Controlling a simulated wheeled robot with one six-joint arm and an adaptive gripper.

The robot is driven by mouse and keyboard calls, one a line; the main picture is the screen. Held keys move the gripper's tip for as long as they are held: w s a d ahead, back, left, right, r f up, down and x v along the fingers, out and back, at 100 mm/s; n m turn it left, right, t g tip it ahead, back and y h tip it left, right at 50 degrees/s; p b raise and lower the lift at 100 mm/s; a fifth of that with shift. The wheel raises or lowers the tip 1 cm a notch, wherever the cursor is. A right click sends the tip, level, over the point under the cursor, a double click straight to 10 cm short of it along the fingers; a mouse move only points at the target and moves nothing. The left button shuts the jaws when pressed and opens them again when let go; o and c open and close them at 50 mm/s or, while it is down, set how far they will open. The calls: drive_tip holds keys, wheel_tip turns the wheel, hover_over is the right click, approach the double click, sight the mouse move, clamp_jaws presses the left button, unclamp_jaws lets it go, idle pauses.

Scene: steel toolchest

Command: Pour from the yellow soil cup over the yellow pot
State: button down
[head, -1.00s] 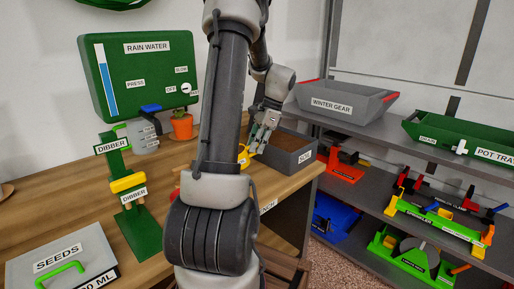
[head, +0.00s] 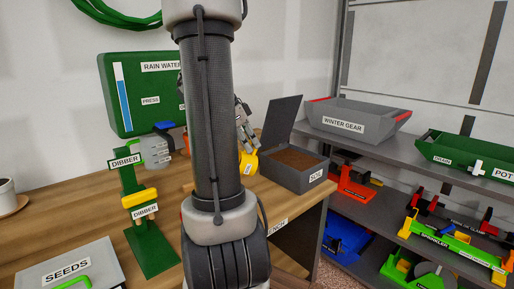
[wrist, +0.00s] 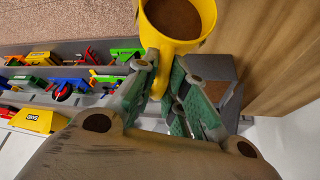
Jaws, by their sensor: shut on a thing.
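My gripper (wrist: 162,80) is shut on the yellow soil cup (wrist: 177,42), which shows at the top of the wrist view with brown soil inside. In the head view, the cup (head: 249,163) hangs below my gripper (head: 246,143), just left of the soil bin. My arm hides part of the gripper there. I cannot make out the yellow pot in either view; my arm covers the middle of the bench.
The grey soil bin (head: 295,180) stands open at the bench's right edge, its lid raised. A dibber stand (head: 143,215), a seeds box (head: 60,268) and the rain water panel (head: 118,110) are to the left. Shelves with trays and tools stand right. Bare bench (head: 75,205) shows at left.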

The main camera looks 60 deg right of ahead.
drive_tip(key=w+a+r+g+h, duration=0.2)
drive_tip(key=w+a+g+h, duration=0.2)
drive_tip(key=a, duration=0.1)
drive_tip(key=shift+h, duration=0.3)
drive_tip(key=shift+w, duration=0.1)
idle(1.4)
drive_tip(key=shift+s+d+t+y, duration=1.3)
drive_tip(key=shift+s+d+y, duration=0.15)
drive_tip(key=shift+d, duration=0.2)
drive_tip(key=shift+s+d, duration=0.1)
drive_tip(key=shift+d, duration=0.05)
drive_tip(key=s+d+t+y, duration=0.1)
drive_tip(key=s+d+f+t+y, duration=0.1)
drive_tip(key=shift+d+y, duration=0.2)
drive_tip(key=shift+y, duration=0.15)
drive_tip(key=shift+s+d+f, duration=0.1)
drive_tip(key=shift+d, duration=0.05)
